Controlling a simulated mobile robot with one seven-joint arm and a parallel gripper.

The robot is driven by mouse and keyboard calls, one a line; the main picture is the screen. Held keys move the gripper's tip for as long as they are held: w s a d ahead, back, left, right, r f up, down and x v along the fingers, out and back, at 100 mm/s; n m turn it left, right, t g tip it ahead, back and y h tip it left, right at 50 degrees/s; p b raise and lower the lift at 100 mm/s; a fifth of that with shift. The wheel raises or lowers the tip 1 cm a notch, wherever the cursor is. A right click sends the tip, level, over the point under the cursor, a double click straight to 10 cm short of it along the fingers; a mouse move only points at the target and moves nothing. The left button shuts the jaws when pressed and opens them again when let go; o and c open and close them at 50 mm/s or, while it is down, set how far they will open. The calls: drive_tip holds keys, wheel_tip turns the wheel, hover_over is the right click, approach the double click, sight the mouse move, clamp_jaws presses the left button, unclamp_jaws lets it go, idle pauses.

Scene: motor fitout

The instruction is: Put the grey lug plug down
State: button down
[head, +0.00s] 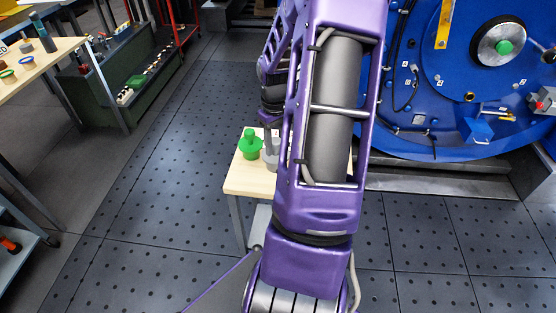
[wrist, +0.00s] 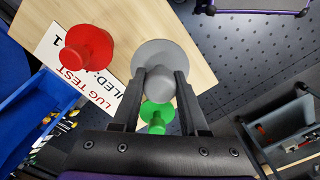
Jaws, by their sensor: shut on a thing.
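The grey lug plug (wrist: 158,54) has a wide round flange and a knob. My gripper (wrist: 160,76) is shut on its knob, one finger on each side. The plug is over the small wooden table (wrist: 197,30); I cannot tell whether its flange touches the top. In the head view the grey plug (head: 271,159) shows just right of the green plug, mostly hidden by my arm. The green plug (head: 250,146) stands on the table; it also shows between my fingers in the wrist view (wrist: 157,117). A red plug (wrist: 88,48) is left of the grey one.
A white sign reading "LUG TEST" (wrist: 62,58) lies on the table by the red plug. A blue bin (wrist: 22,112) is at the left. The big blue motor housing (head: 420,80) stands behind right. A workbench (head: 40,65) is at far left.

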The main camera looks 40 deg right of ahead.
sight(275, 153)
drive_tip(key=shift+f+b, duration=0.35)
drive_tip(key=shift+f, duration=2.2)
drive_tip(key=shift+f, duration=0.1)
drive_tip(key=shift+c, duration=2.2)
unclamp_jaws()
wheel_tip(275, 153, up, 12)
drive_tip(key=shift+r+p, duration=0.1)
drive_tip(key=shift+p, duration=0.9)
